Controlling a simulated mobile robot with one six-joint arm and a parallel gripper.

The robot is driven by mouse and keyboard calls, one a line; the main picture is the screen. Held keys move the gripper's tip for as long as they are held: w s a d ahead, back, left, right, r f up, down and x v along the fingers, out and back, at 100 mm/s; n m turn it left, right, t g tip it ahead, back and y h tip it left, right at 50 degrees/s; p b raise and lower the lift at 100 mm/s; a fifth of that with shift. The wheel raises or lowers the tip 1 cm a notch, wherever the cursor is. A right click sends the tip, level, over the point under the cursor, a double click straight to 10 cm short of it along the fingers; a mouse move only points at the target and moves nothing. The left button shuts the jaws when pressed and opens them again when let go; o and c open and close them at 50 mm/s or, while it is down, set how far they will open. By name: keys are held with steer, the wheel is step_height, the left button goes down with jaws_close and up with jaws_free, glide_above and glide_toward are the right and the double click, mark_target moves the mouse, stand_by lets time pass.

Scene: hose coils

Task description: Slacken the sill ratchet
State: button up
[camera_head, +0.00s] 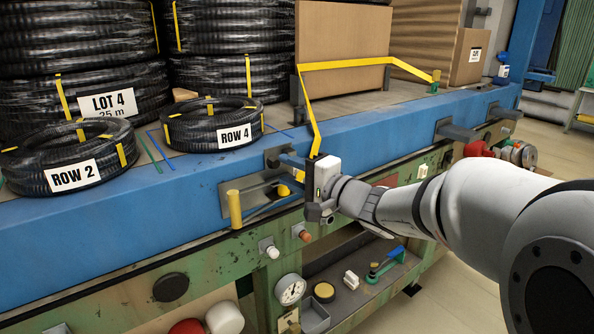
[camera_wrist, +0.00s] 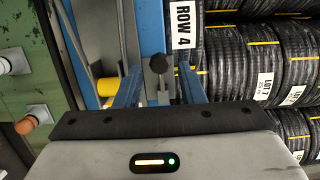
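The sill ratchet sits on the front face of the blue sill (camera_head: 130,215); its grey plate (camera_head: 240,193) is partly hidden by my gripper. A yellow strap (camera_head: 314,125) runs up from behind my gripper and over a brown board. A yellow cylindrical grip (camera_head: 234,210) stands left of my gripper and also shows in the wrist view (camera_wrist: 105,90). My gripper (camera_wrist: 160,78) has its two blue fingers apart. A black knob (camera_wrist: 158,64) on a grey stem appears between them. I cannot tell whether either finger touches it.
Hose coils marked ROW 2 (camera_head: 70,158) and ROW 4 (camera_head: 212,124) lie on the deck above the sill. Below are a gauge (camera_head: 290,289), a white knob (camera_head: 270,249) and an orange knob (camera_head: 302,232). Another grey bracket (camera_head: 455,130) juts out to the right.

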mark_target(274, 166)
steer(key=shift+p+x, duration=1.1)
steer(key=shift+x, duration=1)
steer(key=shift+b, duration=0.3)
steer(key=shift+a+b, duration=0.2)
steer(key=shift+b, duration=0.45)
steer(key=shift+w, duration=0.1)
steer(key=shift+c, duration=0.6)
